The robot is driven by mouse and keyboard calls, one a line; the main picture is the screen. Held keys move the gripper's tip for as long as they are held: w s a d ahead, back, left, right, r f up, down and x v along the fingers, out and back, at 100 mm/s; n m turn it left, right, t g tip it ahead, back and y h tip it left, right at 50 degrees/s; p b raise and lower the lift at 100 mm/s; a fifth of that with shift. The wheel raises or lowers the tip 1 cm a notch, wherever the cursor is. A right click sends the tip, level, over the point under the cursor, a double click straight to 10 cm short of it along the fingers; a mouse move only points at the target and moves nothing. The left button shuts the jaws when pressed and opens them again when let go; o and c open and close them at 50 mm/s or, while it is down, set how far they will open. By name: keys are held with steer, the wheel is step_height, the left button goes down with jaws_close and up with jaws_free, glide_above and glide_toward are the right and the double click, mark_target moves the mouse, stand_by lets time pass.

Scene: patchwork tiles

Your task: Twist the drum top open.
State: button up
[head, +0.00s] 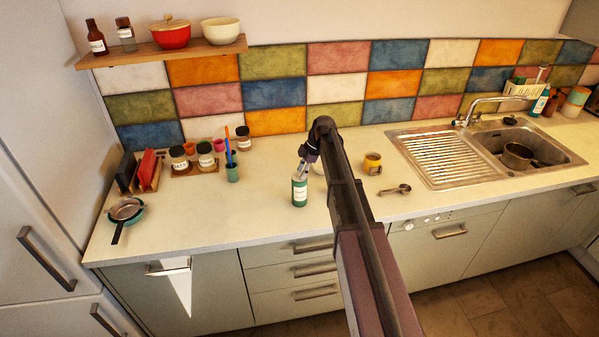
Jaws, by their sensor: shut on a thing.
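A green, bottle-like container (300,193) with a white label stands upright on the counter left of my arm. It is the only thing at my gripper, and I take it for the drum. My gripper (302,173) comes down from above and is shut on its top. The fingers cover the top, so its shape and whether it has turned cannot be told. A pale round thing (319,168) is partly hidden behind my arm.
A yellow mug (372,163) and a metal scoop (395,190) lie to the right, before the sink (486,152). A cup with utensils (232,172), several jars and a strainer (125,210) stand left.

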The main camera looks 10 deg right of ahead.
stand_by(0.3)
steer(key=shift+w+n+g, duration=0.1)
steer(key=shift+n+g, duration=0.4)
steer(key=shift+n, duration=1)
steer(key=shift+w+n+g, duration=0.15)
steer(key=shift+n+g, duration=0.15)
steer(key=shift+n, duration=0.4)
steer(key=shift+n+g+h, duration=0.3)
steer(key=shift+n, duration=0.5)
steer(key=shift+w+a+n, duration=0.1)
steer(key=shift+n, duration=0.6)
steer(key=shift+n+g+h, duration=0.3)
steer(key=shift+n+g, duration=0.1)
steer(key=shift+n, duration=0.4)
